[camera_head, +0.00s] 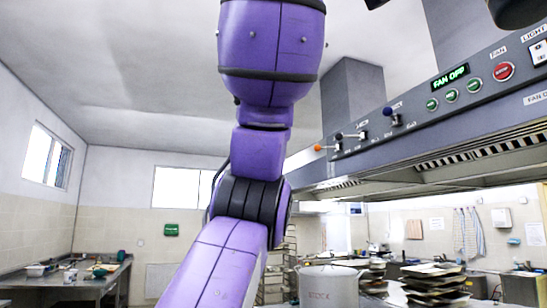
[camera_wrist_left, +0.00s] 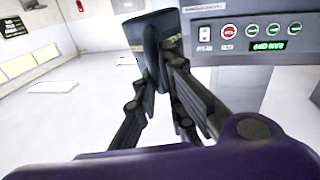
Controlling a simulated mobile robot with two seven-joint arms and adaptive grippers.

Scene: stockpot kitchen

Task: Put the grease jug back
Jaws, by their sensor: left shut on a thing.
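My left gripper (camera_wrist_left: 158,62) is in the left wrist view, with its dark fingers closed on both sides of a dark grey-blue thing (camera_wrist_left: 152,34), which I take to be the grease jug. A brownish band shows on it. Its far side and full shape are hidden. It is held high, close to the hood's control panel (camera_wrist_left: 265,32), which appears upside down there. In the head view my raised purple arm fills the middle, and I cannot make out its gripper. Dark rounded shapes are cut off at the top right edge; I cannot tell what they are. My right gripper is not in view.
The extractor hood (camera_head: 430,150) spans the right, with knobs, buttons and a "FAN OFF" display (camera_head: 450,76). Below it stand a large stockpot (camera_head: 328,286) and stacks of dirty dishes (camera_head: 435,282). A cluttered steel table (camera_head: 60,281) is at the far left.

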